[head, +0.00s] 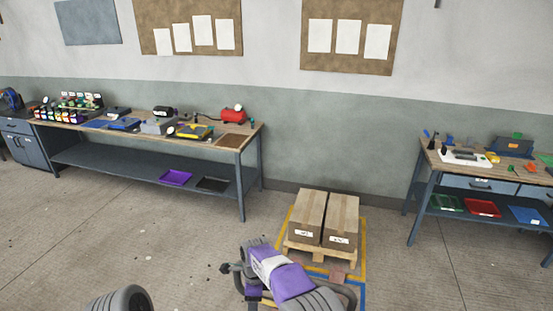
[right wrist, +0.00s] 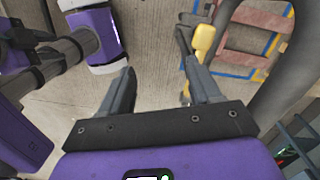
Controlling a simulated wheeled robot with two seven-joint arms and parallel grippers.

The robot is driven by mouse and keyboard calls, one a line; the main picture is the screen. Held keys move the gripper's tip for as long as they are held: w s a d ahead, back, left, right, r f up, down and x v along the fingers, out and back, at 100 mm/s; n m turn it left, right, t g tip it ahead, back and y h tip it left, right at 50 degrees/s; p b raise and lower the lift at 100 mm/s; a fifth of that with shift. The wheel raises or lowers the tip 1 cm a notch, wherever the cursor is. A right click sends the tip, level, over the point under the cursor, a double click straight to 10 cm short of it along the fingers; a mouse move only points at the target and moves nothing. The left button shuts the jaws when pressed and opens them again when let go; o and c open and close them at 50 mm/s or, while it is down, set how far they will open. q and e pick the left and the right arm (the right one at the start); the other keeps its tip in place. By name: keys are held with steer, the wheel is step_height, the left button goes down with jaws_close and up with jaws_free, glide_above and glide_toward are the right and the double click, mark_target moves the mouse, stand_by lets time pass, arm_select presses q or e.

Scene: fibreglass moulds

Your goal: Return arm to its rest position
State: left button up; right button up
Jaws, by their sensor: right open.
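My right gripper (right wrist: 160,66) shows in the right wrist view with its two dark fingers spread apart. Nothing is between the fingers; bare concrete floor shows past them. In the head view a purple and grey arm of mine (head: 285,278) reaches in from the bottom centre, bent, in front of the pallet. Its fingers cannot be made out clearly there. Only a grey rounded part of mine shows at the bottom left of the head view. My left gripper is not in view.
Two cardboard boxes (head: 325,218) stand on a wooden pallet (head: 320,256) inside yellow and blue floor marking. A long workbench (head: 155,140) with tools stands at the left against the wall. Another bench (head: 480,163) stands at the right.

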steer(key=s+d+f+n+y, duration=0.1)
steer(key=s+d+f+n, duration=0.2)
steer(key=s+d+f, duration=0.4)
steer(key=s+d+f+n+y, duration=0.1)
steer(key=s+d+f+n, duration=0.3)
steer(key=f, duration=0.4)
steer(key=s+d+f+n+t+y+b, duration=0.1)
steer(key=s+d+n, duration=0.25)
steer(key=s, duration=0.55)
steer(key=s+d+f+n, duration=0.2)
steer(key=s+n, duration=0.3)
steer(key=s, duration=0.4)
arm_select(q)
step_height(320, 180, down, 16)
steer(key=b, duration=1.5)
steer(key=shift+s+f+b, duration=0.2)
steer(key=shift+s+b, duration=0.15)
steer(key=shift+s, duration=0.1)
arm_select(e)
step_height(320, 180, down, 16)
steer(key=shift+w+d+r, duration=0.15)
